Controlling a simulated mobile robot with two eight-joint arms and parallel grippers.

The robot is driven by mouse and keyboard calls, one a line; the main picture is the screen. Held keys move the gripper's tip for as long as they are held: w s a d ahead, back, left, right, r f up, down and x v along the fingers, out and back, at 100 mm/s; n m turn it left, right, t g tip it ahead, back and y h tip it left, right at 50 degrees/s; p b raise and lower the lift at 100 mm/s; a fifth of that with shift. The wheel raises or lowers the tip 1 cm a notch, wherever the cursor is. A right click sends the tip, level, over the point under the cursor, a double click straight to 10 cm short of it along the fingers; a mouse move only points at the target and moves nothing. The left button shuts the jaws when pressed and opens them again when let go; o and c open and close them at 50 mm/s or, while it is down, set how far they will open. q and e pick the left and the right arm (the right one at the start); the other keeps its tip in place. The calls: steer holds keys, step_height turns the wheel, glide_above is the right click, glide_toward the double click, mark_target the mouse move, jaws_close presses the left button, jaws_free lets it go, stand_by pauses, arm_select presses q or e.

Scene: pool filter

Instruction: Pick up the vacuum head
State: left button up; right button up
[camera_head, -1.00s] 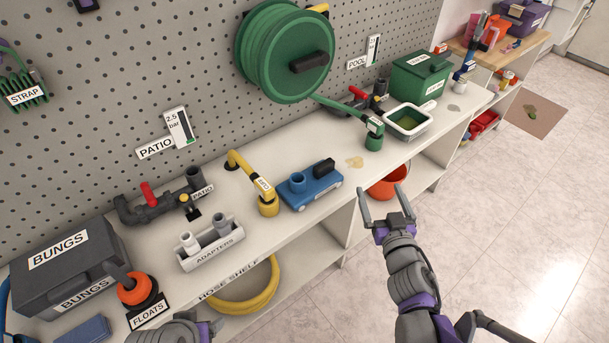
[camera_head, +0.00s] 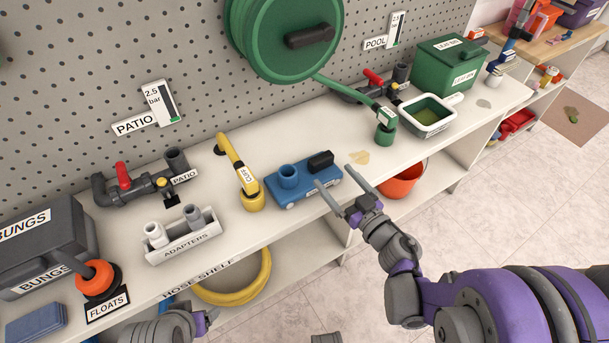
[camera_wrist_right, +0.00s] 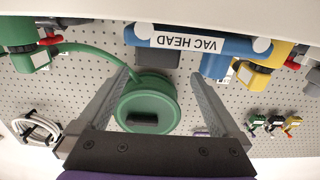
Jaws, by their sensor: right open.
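The vacuum head is a blue block with a blue pipe stub and a black part on top (camera_head: 292,190). It sits on the white shelf near the front edge. In the right wrist view its blue side (camera_wrist_right: 234,47) shows at the top with an upside-down VAC HEAD label. My right gripper (camera_head: 334,175) is open and empty, its fingertips just off the vacuum head's front right side. In the right wrist view the open fingers (camera_wrist_right: 160,77) point towards it, with nothing between them. My left gripper (camera_head: 206,318) is partly visible at the bottom edge, its fingers unclear.
A yellow cuff hose piece (camera_head: 250,198) stands just left of the vacuum head, with the adapters tray (camera_head: 182,248) further left. A green hose end (camera_head: 385,134) and a white-rimmed basin (camera_head: 428,128) stand to the right. An orange bucket (camera_head: 402,182) is below the shelf.

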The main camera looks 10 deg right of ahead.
mark_target(324, 161)
steer(key=x, duration=0.8)
steer(key=shift+d+r, duration=0.2)
steer(key=c, duration=1.4)
